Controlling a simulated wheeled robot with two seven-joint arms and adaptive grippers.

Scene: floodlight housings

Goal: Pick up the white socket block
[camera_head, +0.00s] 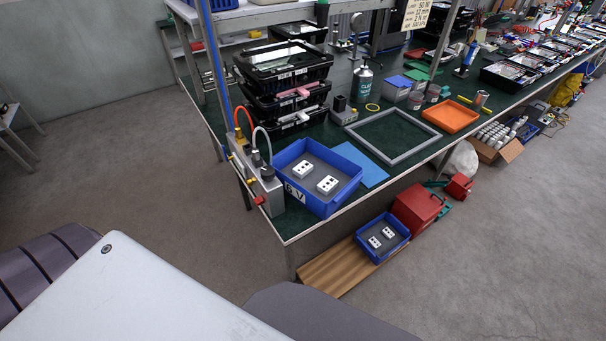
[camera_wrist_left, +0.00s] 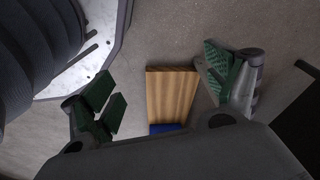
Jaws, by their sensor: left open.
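In the head view, two white socket blocks lie apart in a blue bin (camera_head: 289,156) on the green bench: one on the left (camera_head: 302,170) and one on the right (camera_head: 327,184). Two more white blocks, one (camera_head: 375,242) and another (camera_head: 388,232), lie in a lower blue bin (camera_head: 401,227) near the floor. My left gripper (camera_wrist_left: 165,97) shows only in the left wrist view, with green-padded fingers spread wide and nothing between them. Below it are a wooden board (camera_wrist_left: 172,92) and a blue edge (camera_wrist_left: 166,128). My right gripper is not seen.
A metal box with hoses (camera_head: 262,186) stands left of the upper bin. A blue sheet (camera_head: 360,163) and a grey frame (camera_head: 393,137) lie to its right. A red box (camera_head: 417,207) stands beside the lower bin. Open floor lies at the lower right.

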